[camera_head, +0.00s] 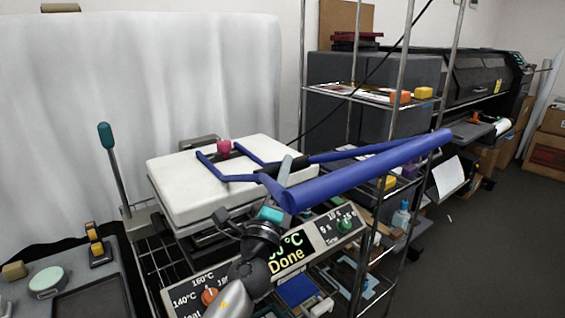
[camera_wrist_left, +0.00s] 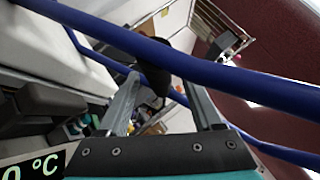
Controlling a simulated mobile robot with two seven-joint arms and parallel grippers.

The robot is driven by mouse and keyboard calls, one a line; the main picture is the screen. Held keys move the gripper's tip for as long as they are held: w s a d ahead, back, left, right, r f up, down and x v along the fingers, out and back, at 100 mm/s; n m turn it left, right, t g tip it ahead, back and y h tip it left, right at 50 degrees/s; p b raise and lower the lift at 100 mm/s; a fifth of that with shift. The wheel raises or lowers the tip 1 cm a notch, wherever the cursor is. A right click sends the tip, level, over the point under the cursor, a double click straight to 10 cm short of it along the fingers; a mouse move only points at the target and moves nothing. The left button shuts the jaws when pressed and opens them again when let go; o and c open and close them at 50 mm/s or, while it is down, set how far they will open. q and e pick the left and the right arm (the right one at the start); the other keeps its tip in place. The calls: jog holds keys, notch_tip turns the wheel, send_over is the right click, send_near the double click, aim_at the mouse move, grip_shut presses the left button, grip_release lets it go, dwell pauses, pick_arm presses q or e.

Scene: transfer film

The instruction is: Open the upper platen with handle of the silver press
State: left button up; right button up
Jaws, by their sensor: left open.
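The silver press has a pale, flat upper platen (camera_head: 225,175), which looks lowered and level. Its blue handle (camera_head: 365,172) has two bent arms on top of the platen and a thick grip bar reaching out to the right. My left gripper (camera_head: 283,172) is open at the near end of the handle, beside the platen's right edge; the bar partly hides its fingers. In the left wrist view the fingers (camera_wrist_left: 165,90) are apart and blue handle bars (camera_wrist_left: 240,80) cross close to their tips. I cannot tell whether they touch. My right gripper is not in view.
The press's control panel (camera_head: 290,255) reads "Done" below the platen. A wire shelf rack (camera_head: 350,88) with small boxes stands close on the right. A teal-knobbed lever (camera_head: 107,140) stands at left. A white curtain (camera_head: 130,90) hangs behind; open floor (camera_head: 500,240) lies at right.

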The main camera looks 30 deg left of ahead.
pick_arm(q)
jog(key=shift+x, duration=1)
jog(key=shift+f, duration=0.1)
grip_shut()
dwell(0.7)
